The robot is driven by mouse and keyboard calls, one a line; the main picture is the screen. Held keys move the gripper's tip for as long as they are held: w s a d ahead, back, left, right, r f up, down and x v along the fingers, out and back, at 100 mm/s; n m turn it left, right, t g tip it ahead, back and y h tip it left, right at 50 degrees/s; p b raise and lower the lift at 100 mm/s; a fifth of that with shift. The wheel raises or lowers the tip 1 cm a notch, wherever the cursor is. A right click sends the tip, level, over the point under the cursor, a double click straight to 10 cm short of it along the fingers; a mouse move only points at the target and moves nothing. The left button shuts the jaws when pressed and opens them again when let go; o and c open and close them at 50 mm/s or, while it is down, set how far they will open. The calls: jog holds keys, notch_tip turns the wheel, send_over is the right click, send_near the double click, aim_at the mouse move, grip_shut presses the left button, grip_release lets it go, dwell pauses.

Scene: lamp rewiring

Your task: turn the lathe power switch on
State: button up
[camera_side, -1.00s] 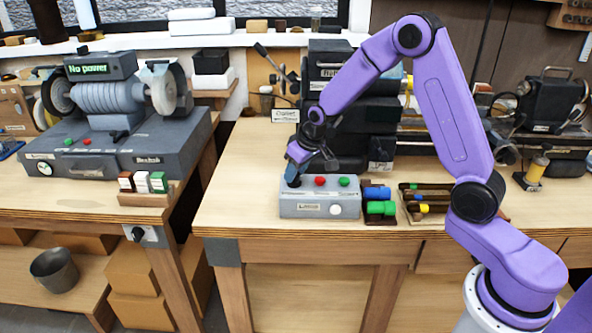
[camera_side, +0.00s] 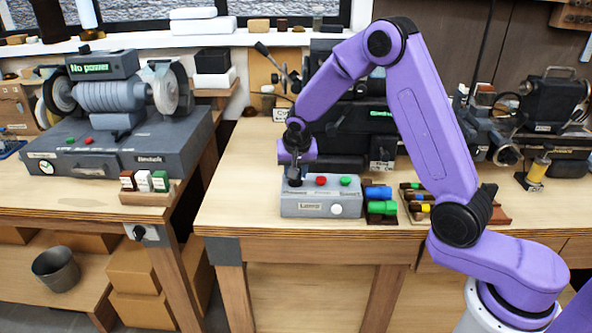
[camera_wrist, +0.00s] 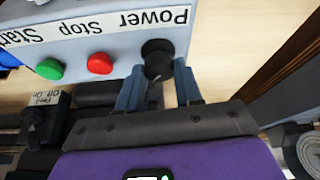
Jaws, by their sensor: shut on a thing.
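The wrist view shows the black power switch knob (camera_wrist: 157,56) beside the label "Power" (camera_wrist: 150,18). My gripper (camera_side: 294,178) is over the left end of the box, pointing down. In the wrist view its blue fingers (camera_wrist: 158,88) are shut on the black knob, one on each side. The fingers partly hide the knob in the side view.
Blue and green cylinders (camera_side: 380,207) stand close right of the box. Dark lathe parts (camera_side: 350,130) stand behind it, with a small green-lit strip (camera_side: 380,113). A grinder (camera_side: 110,95) reading "No power" is on the left bench. The bench left of the box is clear.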

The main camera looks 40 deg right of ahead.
jog(key=shift+m, duration=0.6)
jog(key=shift+h, duration=0.3)
jog(key=o, duration=1)
jog(key=shift+o, duration=0.2)
jog(key=shift+r, duration=0.1)
jog(key=v, duration=1.7)
jog(key=shift+w+r+g, duration=0.3)
